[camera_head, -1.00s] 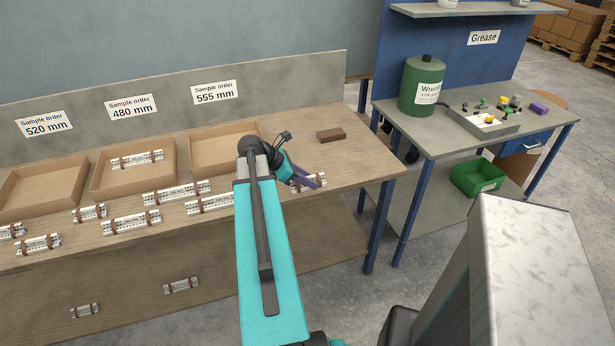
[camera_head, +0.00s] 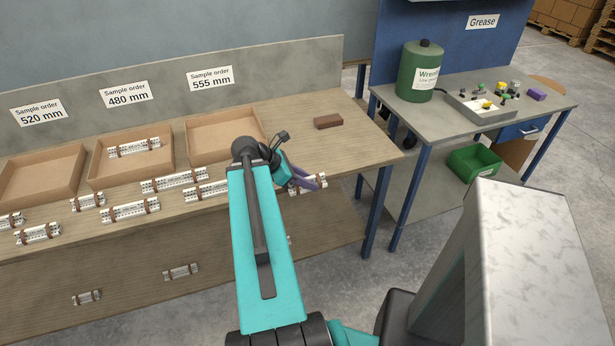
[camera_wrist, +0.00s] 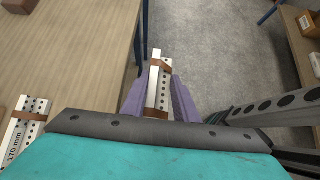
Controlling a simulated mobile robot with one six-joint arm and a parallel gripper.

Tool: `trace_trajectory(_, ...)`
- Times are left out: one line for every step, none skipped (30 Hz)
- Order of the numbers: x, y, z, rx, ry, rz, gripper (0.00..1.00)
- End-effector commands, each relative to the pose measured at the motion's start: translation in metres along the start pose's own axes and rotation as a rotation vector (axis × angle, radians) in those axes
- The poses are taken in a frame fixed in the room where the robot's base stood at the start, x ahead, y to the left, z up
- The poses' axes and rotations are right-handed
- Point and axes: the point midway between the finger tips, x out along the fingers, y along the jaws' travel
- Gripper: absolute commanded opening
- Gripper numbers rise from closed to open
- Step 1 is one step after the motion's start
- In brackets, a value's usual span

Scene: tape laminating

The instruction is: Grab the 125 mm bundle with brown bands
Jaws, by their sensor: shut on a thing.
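My gripper (camera_wrist: 158,104) has purple fingers, shut on a short silver perforated bundle (camera_wrist: 154,98) with brown bands. No length label is readable on it. In the wrist view the bundle points away from me and shows against the floor, just right of the table edge. In the head view my gripper (camera_head: 301,183) is at the table's front right, with the light, banded bundle (camera_head: 314,182) at its fingertips, partly hidden by a finger. Another brown-banded bundle (camera_wrist: 27,120), marked 170 mm, lies on the table left of my gripper.
Several other banded bundles lie along the wooden table (camera_head: 290,115). Three cardboard trays stand behind them, the middle one (camera_head: 100,175) holding a bundle. A brown block (camera_head: 328,122) lies at the right. A grey bench (camera_head: 450,125) stands across a floor gap.

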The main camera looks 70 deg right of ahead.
Motion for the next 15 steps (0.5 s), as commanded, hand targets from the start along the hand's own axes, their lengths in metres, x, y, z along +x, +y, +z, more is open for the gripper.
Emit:
trace_trajectory(-0.0032, -0.0002, 0.0032, -0.002, -0.001, -0.001, 0.02)
trace_trajectory(-0.0032, -0.0003, 0.0031, -0.002, -0.001, -0.001, 0.02)
trace_trajectory(-0.0037, -0.0003, 0.0036, -0.002, -0.001, 0.0, 0.02)
trace_trajectory(-0.0041, -0.0004, 0.0039, -0.002, -0.002, 0.0, 0.02)
trace_trajectory(-0.0042, -0.0007, 0.0039, -0.002, -0.002, -0.001, 0.02)
trace_trajectory(-0.0041, -0.0011, 0.0037, -0.001, -0.002, -0.001, 0.02)
trace_trajectory(-0.0041, -0.0014, 0.0037, -0.001, -0.002, -0.002, 0.02)
trace_trajectory(-0.0043, -0.0016, 0.0038, -0.001, -0.003, -0.002, 0.02)
trace_trajectory(-0.0045, -0.0017, 0.0039, -0.002, -0.003, -0.001, 0.02)
trace_trajectory(-0.0046, -0.0019, 0.0039, -0.002, -0.003, -0.001, 0.02)
trace_trajectory(-0.0045, -0.0023, 0.0038, -0.002, -0.003, -0.001, 0.02)
trace_trajectory(-0.0045, -0.0028, 0.0036, -0.001, -0.004, -0.001, 0.02)
trace_trajectory(-0.0047, -0.0032, 0.0037, -0.001, -0.004, -0.001, 0.02)
trace_trajectory(-0.0049, -0.0035, 0.0038, -0.001, -0.004, -0.001, 0.02)
trace_trajectory(-0.005, -0.004, 0.0038, -0.001, -0.004, -0.001, 0.02)
